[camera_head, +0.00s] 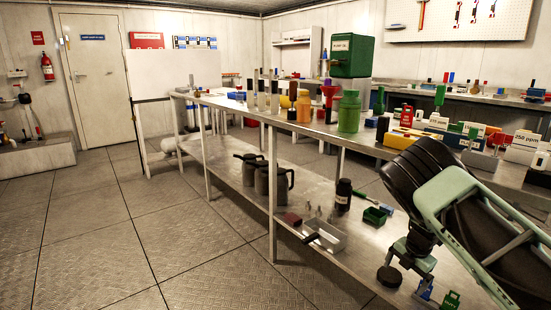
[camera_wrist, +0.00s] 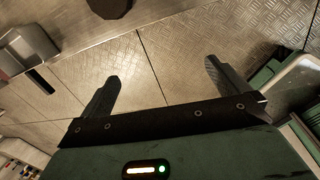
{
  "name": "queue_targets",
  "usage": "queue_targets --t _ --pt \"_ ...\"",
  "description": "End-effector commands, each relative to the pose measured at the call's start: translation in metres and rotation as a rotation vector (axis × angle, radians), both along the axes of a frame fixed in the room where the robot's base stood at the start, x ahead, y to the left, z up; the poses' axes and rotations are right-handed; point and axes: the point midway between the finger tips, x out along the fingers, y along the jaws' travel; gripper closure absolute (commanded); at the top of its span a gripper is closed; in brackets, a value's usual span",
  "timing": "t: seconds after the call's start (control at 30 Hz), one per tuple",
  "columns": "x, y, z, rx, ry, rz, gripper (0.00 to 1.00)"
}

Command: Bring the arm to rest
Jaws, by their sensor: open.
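My gripper (camera_wrist: 160,88) shows in the wrist view with its two dark fingers spread wide and nothing between them. Bare floor plates lie beyond the fingertips. In the head view my arm, with black and pale green links, fills the lower right in front of the bench. I cannot clearly make out the fingers there.
A long metal bench (camera_head: 225,103) carries bottles, a green jar (camera_head: 349,112) and a dark green box (camera_head: 352,55). Its lower shelf (camera_head: 219,161) holds grey jugs (camera_head: 272,184), a black bottle (camera_head: 343,194) and a tray (camera_head: 325,237). The floor (camera_head: 95,235) at left is clear.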

Motion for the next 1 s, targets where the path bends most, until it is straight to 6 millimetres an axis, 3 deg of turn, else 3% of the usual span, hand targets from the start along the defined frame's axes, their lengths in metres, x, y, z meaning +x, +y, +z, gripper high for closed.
queue_targets --t 0.33,0.57,0.77,0.87,1.0 --pt "0.025 0.048 0.041 0.118 -0.190 -0.205 0.00" --pt "0.031 0.102 0.102 0.250 -0.338 -0.492 0.00" --pt "0.000 0.150 0.158 0.344 -0.367 -0.790 0.00" --pt "-0.030 0.172 0.181 0.369 -0.338 -0.926 0.00" --pt "-0.086 0.202 0.208 0.376 -0.261 -1.090 0.00"
